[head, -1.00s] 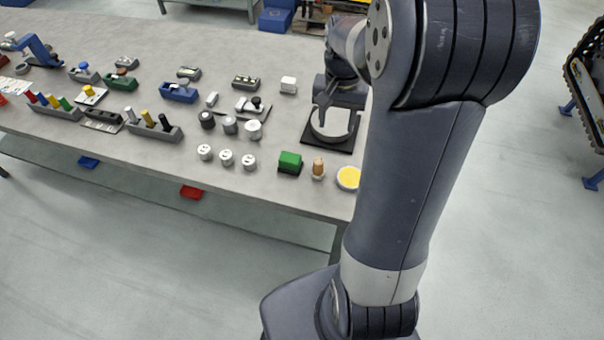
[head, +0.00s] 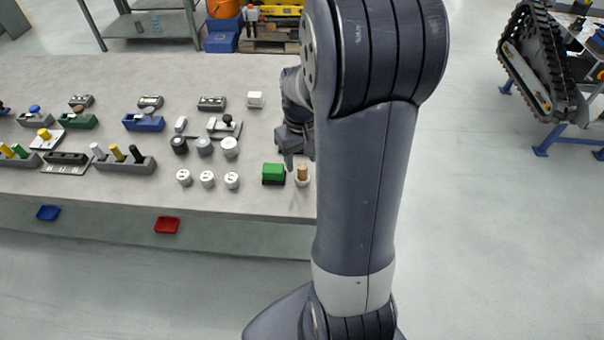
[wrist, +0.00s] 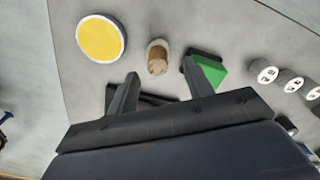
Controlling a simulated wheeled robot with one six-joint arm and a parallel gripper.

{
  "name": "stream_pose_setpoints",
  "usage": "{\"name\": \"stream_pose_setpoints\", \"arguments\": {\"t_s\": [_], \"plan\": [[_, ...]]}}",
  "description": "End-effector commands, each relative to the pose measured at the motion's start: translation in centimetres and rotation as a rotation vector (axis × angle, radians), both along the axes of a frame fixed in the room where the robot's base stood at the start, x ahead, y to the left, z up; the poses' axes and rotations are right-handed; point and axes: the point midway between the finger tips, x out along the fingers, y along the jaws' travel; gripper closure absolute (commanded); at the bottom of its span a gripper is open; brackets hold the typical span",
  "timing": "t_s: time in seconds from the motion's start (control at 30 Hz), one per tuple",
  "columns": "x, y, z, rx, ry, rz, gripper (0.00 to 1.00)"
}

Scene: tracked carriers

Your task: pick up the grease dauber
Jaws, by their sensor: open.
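A tan, cork-like upright piece in a pale round cup, which I take for the grease dauber (head: 302,173), stands near the bench's front edge, just right of a green block (head: 273,174). My gripper (head: 291,160) is open above and behind it in the head view, partly hidden by my arm. In the wrist view the dauber (wrist: 157,58) lies just beyond the fingertips, between their lines. Nothing is between the fingers of my gripper (wrist: 160,79). The green block (wrist: 208,72) is close beside the right finger there.
A yellow disc with a white rim (wrist: 101,38) lies left of the dauber in the wrist view. Several white knobs (head: 207,179) stand left of the green block. A white block (head: 255,99) is farther back. The bench (head: 225,258) drops off at its front edge.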

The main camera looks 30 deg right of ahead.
Motion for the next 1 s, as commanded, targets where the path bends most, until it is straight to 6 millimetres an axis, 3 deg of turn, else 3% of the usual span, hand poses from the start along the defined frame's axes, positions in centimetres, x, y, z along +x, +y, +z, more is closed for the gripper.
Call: {"name": "stream_pose_setpoints", "arguments": {"t_s": [0.3, 0.63, 1.0], "plan": [[-0.1, -0.2, -4.1, 0.002, 0.005, 0.000, 0.51], [-0.1, -0.3, -4.6, 0.000, 0.001, 0.000, 0.52], [0.0, -0.3, -4.6, 0.000, 0.001, -0.001, 0.83]]}}
